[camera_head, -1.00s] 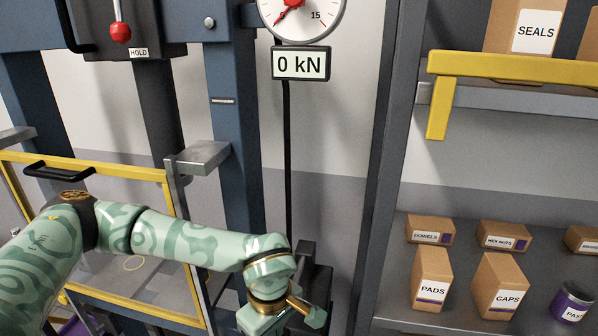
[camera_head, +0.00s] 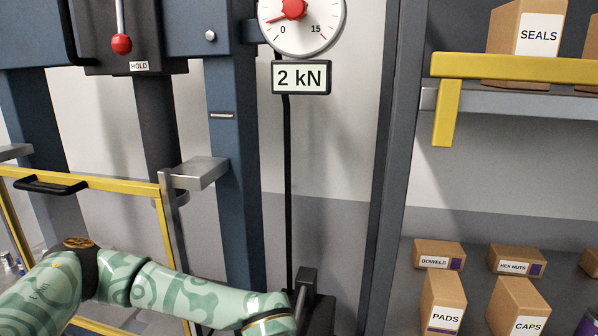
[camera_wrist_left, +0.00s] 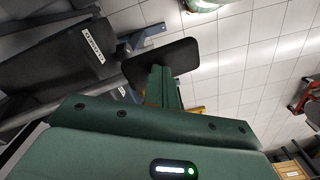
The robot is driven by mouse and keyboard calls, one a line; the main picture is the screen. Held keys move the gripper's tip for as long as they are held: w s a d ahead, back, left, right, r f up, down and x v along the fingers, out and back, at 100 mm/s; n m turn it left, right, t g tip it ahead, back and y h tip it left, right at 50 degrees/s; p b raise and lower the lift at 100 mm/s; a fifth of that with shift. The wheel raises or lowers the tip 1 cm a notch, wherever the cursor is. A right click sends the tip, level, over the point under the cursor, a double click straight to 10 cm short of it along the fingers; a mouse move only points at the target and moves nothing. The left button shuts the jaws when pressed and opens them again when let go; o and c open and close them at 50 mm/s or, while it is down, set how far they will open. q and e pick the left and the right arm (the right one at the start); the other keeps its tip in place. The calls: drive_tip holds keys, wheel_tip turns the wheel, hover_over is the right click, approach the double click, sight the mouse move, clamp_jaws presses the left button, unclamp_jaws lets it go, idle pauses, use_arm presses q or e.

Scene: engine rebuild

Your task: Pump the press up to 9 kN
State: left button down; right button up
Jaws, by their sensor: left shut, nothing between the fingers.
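The press's round gauge (camera_head: 301,22) has a red hub, with its needle just above the 0 end of the scale. The readout (camera_head: 301,78) below it shows 2 kN. A red-knobbed lever (camera_head: 121,43) hangs over a HOLD label. A black housing (camera_head: 318,312), probably the pump, stands at the bottom, partly behind my left wrist. My left gripper is below the head view's edge. Contact cannot be told. My right gripper is not in view.
A yellow-framed guard (camera_head: 110,184) with a black handle stands at the left. A grey bracket (camera_head: 200,172) juts from the blue press column (camera_head: 232,130). Shelves with a yellow edge (camera_head: 515,66) hold boxes at the right. Tiled floor shows in the wrist view.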

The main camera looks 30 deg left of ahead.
use_arm(q)
wheel_tip(320, 180, up, 15)
drive_tip(key=p, duration=1.1)
drive_tip(key=shift+f, duration=0.15)
drive_tip(key=shift+f+b, duration=0.75)
drive_tip(key=shift+f, duration=0.3)
drive_tip(key=shift+f+b, duration=0.85)
drive_tip(key=shift+f, duration=0.15)
drive_tip(key=shift+f+b, duration=0.8)
drive_tip(key=shift+f, duration=0.3)
idle(0.5)
